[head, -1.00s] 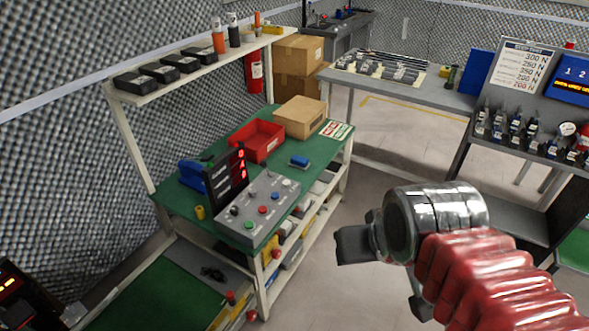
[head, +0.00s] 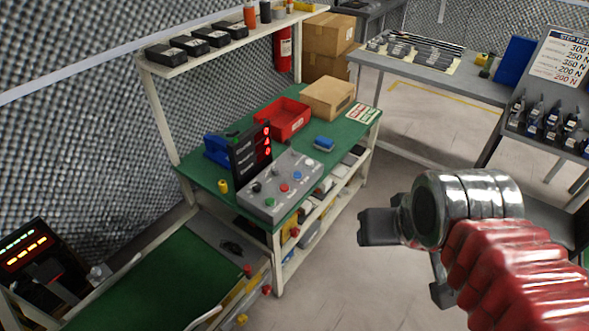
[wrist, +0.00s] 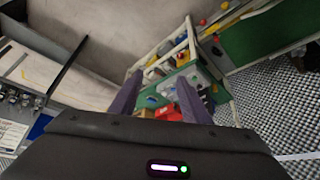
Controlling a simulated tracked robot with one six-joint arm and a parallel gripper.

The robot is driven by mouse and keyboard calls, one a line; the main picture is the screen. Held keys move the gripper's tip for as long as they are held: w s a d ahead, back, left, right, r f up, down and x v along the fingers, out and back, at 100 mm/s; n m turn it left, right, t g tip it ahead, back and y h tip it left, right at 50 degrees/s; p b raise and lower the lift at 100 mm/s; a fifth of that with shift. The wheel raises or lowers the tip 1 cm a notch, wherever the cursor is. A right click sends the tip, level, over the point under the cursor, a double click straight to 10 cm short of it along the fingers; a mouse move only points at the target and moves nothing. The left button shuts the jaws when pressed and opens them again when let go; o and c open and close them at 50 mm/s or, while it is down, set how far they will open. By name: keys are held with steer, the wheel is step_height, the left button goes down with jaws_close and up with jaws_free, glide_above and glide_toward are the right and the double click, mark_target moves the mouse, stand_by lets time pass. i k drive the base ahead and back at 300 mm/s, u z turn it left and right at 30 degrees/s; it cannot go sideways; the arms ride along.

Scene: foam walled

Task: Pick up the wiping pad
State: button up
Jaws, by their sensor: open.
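A small blue block, which I take for the wiping pad (head: 324,143), lies on the green bench top (head: 345,128), right of the red bin and behind the grey control box. My gripper (head: 405,262) is open and empty. It is in the air right of the bench, over the floor and clear of the pad. In the wrist view, my two dark fingers (wrist: 157,98) stand wide apart, with the bench far beyond them. A small blue spot shows between them, too small to be sure it is the pad.
A red bin (head: 283,120), a cardboard box (head: 328,97), a control box (head: 280,185) and a display with red digits (head: 251,151) stand on the bench. A shelf (head: 225,45) overhangs its back. A grey table (head: 425,70) stands beyond. The floor between is open.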

mark_target(323, 144)
steer(key=z, duration=0.9)
steer(key=i, duration=2.4)
steer(key=u, duration=0.3)
